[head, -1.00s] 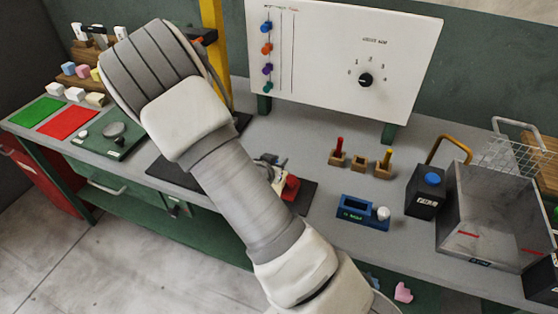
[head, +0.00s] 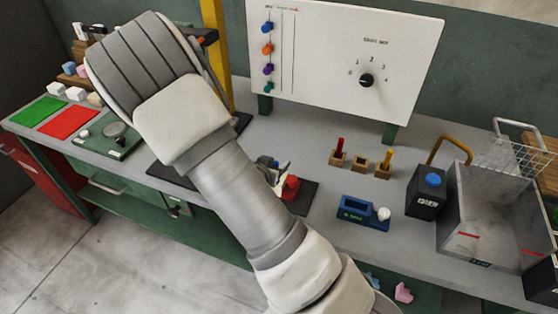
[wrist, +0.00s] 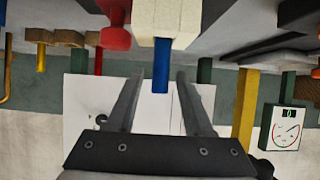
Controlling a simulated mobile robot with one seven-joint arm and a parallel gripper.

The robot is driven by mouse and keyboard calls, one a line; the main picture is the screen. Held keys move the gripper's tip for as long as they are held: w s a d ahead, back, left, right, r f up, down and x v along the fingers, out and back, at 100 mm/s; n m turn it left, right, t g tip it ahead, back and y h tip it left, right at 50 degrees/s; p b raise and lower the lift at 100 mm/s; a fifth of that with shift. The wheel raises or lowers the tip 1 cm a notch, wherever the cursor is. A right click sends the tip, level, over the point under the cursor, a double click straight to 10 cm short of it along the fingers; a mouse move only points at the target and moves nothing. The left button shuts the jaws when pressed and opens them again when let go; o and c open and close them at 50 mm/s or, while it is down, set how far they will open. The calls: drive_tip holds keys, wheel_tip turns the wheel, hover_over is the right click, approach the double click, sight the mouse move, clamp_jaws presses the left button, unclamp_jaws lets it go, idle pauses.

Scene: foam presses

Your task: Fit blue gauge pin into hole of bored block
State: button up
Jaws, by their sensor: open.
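The blue gauge pin (wrist: 160,66) shows in the wrist view, projecting from a cream block (wrist: 165,20), which I take to be the bored block. The hole is not visible, so how deep the pin sits cannot be told. My gripper (wrist: 160,78) is open, with one finger on each side of the pin's free end and a gap on both sides. In the head view my arm hides the gripper and most of this spot. Part of a pale piece beside a red part (head: 290,188) shows at the arm's right edge.
Wooden blocks with red (head: 340,146) and yellow (head: 387,157) pins stand to the right. A blue fixture (head: 362,212), a dark box with a blue button (head: 425,192) and a metal bin (head: 495,215) lie further right. A white panel (head: 340,50) stands behind.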

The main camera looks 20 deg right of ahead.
drive_tip(key=s+a+r+n+y, duration=0.2)
drive_tip(key=s+a+r+y, duration=0.15)
drive_tip(key=a+r, duration=0.25)
drive_tip(key=s+a+r+n+g+y+p, duration=0.1)
drive_tip(key=s+a+r+y, duration=0.1)
drive_tip(key=a+r+y, duration=0.3)
drive_tip(key=s+a+r+n+y, duration=0.2)
drive_tip(key=a+r, duration=0.4)
drive_tip(key=s+d+r+n+g+h, duration=0.1)
drive_tip(key=s+d+r+n, duration=0.1)
drive_tip(key=s, duration=0.6)
drive_tip(key=s+d+r+n+g+h, duration=0.1)
drive_tip(key=s+d+r+n, duration=0.1)
drive_tip(key=s+d+r, duration=0.3)
drive_tip(key=s+r, duration=0.2)
drive_tip(key=shift+s, duration=0.35)
